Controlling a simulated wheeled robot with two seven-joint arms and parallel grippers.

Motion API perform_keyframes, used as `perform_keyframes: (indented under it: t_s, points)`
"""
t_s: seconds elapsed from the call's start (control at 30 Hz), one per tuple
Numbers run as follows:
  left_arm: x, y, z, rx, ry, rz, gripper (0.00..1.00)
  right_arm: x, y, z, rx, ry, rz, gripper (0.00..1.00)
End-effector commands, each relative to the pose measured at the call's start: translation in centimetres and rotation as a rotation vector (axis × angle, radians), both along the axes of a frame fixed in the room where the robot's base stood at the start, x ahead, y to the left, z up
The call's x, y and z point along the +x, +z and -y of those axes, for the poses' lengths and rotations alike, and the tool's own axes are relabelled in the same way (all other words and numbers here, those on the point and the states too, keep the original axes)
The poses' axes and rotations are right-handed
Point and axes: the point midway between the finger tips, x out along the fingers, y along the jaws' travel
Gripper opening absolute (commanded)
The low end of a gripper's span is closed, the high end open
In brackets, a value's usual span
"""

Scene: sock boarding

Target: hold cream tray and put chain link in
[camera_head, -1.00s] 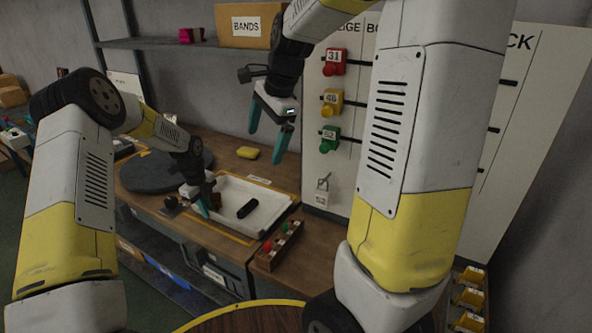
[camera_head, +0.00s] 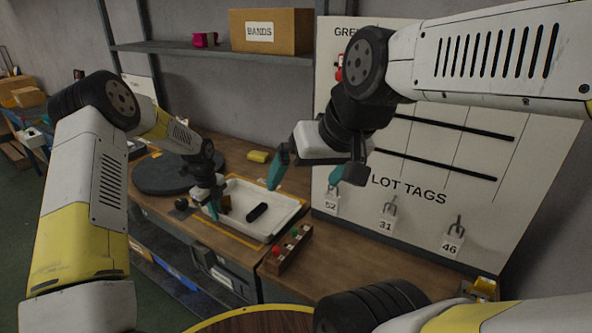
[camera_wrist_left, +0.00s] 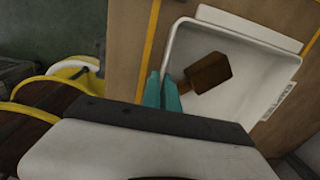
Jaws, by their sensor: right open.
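The cream tray (camera_head: 292,207) lies on the workbench with a black elongated piece (camera_head: 257,212) and a brown block (camera_head: 224,203) in it. My left gripper (camera_head: 214,208) is at the tray's left end. In the left wrist view its teal fingers (camera_wrist_left: 163,92) are close together on either side of the wall of the tray (camera_wrist_left: 262,45), and a brown block (camera_wrist_left: 210,73) shows inside. My right gripper (camera_head: 305,181) is open and empty, above and in front of the tray's back right side. I cannot identify a chain link with certainty.
A small rack (camera_head: 287,250) with red and green pieces stands right of the tray. A yellow block (camera_head: 258,157) and a dark round disc (camera_head: 165,174) are behind and left. A board (camera_head: 440,175) with numbered lot tags (camera_head: 387,215) stands at the right.

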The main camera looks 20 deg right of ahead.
Motion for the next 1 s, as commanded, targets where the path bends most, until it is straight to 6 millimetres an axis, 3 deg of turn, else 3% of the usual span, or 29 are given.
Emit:
perform_keyframes:
  t_s: [0.1,0.23,0.57,0.67,1.0]
  points:
    - [0.1,0.1,0.0,-0.001,0.000,0.002,0.00,0.0,0.0,0.0,0.001,-0.002,0.000,1.00]
    - [0.1,0.1,0.0,-0.001,0.000,0.002,0.29,0.1,0.0,0.0,0.002,-0.002,-0.001,1.00]
    - [0.0,0.5,0.0,-0.001,0.000,0.002,0.29,0.1,0.0,0.0,0.003,-0.003,-0.001,1.00]
    - [0.0,1.7,-0.1,-0.001,0.001,0.003,0.29,0.1,0.0,0.0,0.003,-0.003,-0.001,1.00]
    - [-0.4,8.8,-0.6,0.000,0.001,0.006,0.29,0.1,0.0,0.0,0.003,-0.003,-0.001,1.00]
